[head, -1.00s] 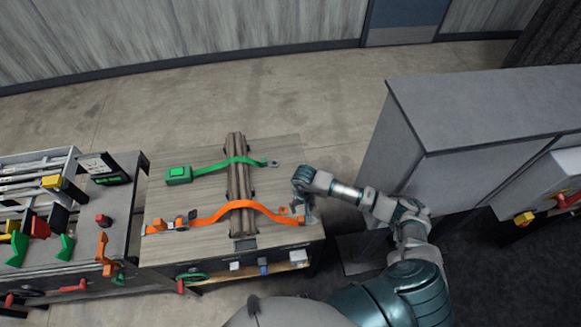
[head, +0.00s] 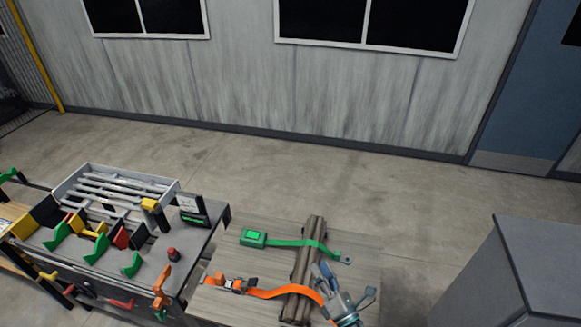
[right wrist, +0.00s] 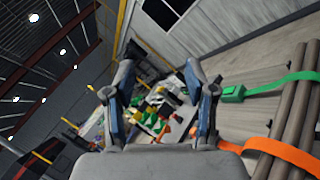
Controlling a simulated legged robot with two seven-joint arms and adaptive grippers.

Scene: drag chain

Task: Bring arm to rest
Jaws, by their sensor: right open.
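My right gripper (head: 327,278) is in the lower part of the head view, raised over the right side of the wooden-topped table. Its fingers are spread and empty. In the right wrist view, the fingers of the right gripper (right wrist: 160,95) stand apart with nothing between them. The bundle of brown pipes (head: 302,268) lies on the table beside the gripper. A green strap (head: 290,243) and an orange strap (head: 275,293) cross over it. Part of the orange strap's right end is hidden by the gripper. My left gripper does not show.
A workbench (head: 215,228) with several coloured handles and a red button (head: 172,253) stands left of the table. A grey cabinet (head: 540,262) stands at the right. Open floor (head: 330,185) lies behind the table, before the windowed wall.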

